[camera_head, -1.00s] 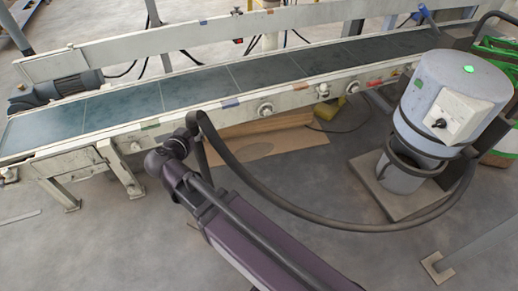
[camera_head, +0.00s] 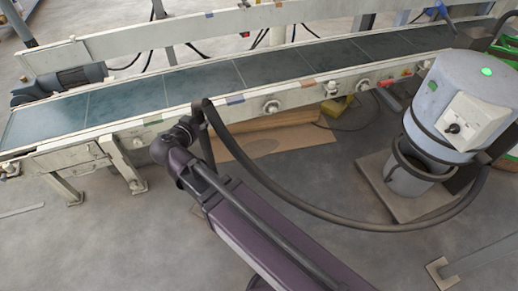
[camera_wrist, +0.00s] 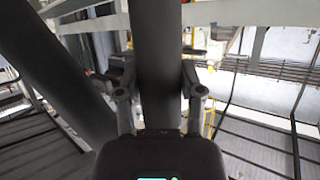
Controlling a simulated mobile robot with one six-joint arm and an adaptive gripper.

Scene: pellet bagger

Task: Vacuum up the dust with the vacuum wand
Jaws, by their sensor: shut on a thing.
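The vacuum wand (camera_wrist: 158,60) is a dark tube that runs up between the two fingers of my gripper (camera_wrist: 158,98) in the wrist view, and my gripper is shut on it. In the head view my arm mostly hides the gripper. A dark upright tube, likely the wand (camera_head: 207,150), shows beside my arm's end at the conveyor's front edge. The black hose (camera_head: 300,205) loops from there to the grey vacuum (camera_head: 425,105), whose green light is lit. The wand's nozzle end is hidden. I cannot clearly make out dust; a faint oval mark (camera_head: 262,147) lies on the brown board.
The conveyor (camera_head: 205,80) with its dark belt crosses the back. The brown board (camera_head: 300,136) lies beneath it near a yellow object (camera_head: 337,106). Conveyor legs (camera_head: 130,170) stand at the left. The vacuum's base plate (camera_head: 375,170) is at the right. The front floor is open.

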